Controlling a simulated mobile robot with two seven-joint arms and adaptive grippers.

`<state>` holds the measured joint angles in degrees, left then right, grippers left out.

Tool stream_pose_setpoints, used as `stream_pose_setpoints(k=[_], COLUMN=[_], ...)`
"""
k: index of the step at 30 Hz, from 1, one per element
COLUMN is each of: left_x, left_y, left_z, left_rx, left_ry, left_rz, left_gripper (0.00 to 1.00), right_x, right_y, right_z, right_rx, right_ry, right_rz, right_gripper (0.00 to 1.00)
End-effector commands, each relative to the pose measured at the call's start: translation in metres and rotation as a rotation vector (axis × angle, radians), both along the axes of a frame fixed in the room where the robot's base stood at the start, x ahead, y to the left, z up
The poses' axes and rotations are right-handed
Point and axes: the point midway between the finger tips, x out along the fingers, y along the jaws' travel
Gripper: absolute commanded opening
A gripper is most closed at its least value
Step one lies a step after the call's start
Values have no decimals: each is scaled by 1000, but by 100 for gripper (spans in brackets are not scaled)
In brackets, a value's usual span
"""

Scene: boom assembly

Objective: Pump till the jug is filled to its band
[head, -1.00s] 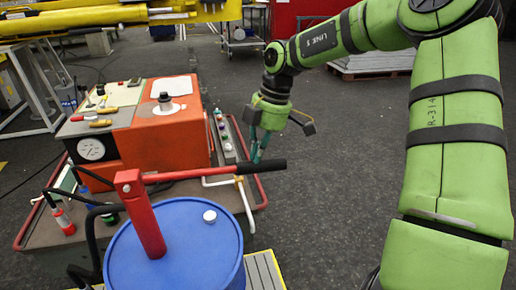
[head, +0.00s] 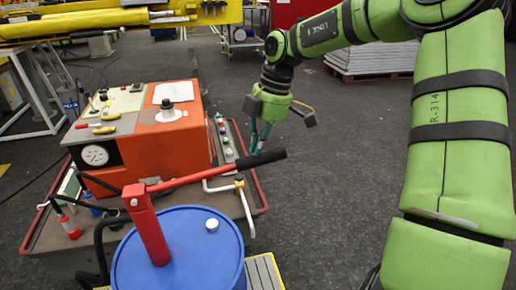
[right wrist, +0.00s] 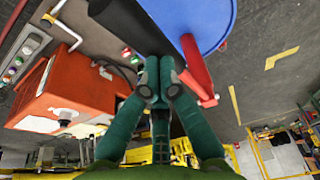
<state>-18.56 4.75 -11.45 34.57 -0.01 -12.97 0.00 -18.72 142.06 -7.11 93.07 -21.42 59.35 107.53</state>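A red pump with a long lever stands on a blue drum (head: 185,245). The upright red post (head: 148,228) carries the red lever (head: 195,178), which slopes up to the right to a black handle (head: 262,158). My right gripper (head: 257,146) is at this handle from above, its fingers close together and seemingly shut on it. In the right wrist view the fingertips (right wrist: 159,68) cover part of the black handle (right wrist: 130,25). A white pipe (head: 220,187) with a brass fitting runs behind the lever. I cannot make out the jug or its band. My left gripper is not in view.
An orange machine (head: 175,145) with a gauge and several tools on top stands on a cart left of my right gripper. Black hoses (head: 98,240) run beside the drum. A yellow-edged step (head: 263,270) lies right of the drum.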

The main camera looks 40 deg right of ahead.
Motion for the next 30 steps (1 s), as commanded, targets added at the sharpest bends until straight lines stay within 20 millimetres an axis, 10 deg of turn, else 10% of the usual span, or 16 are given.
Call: stream_pose_setpoints(k=[15, 30], left_x=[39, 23], left_y=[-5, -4], left_z=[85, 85], left_rx=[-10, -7], left_ry=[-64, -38], left_rz=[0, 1], left_gripper=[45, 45], right_x=[0, 0], right_y=[-1, -1], right_z=[106, 109], right_rx=[-1, 0], right_ry=[0, -1], right_rz=[-1, -1], right_gripper=[0, 0])
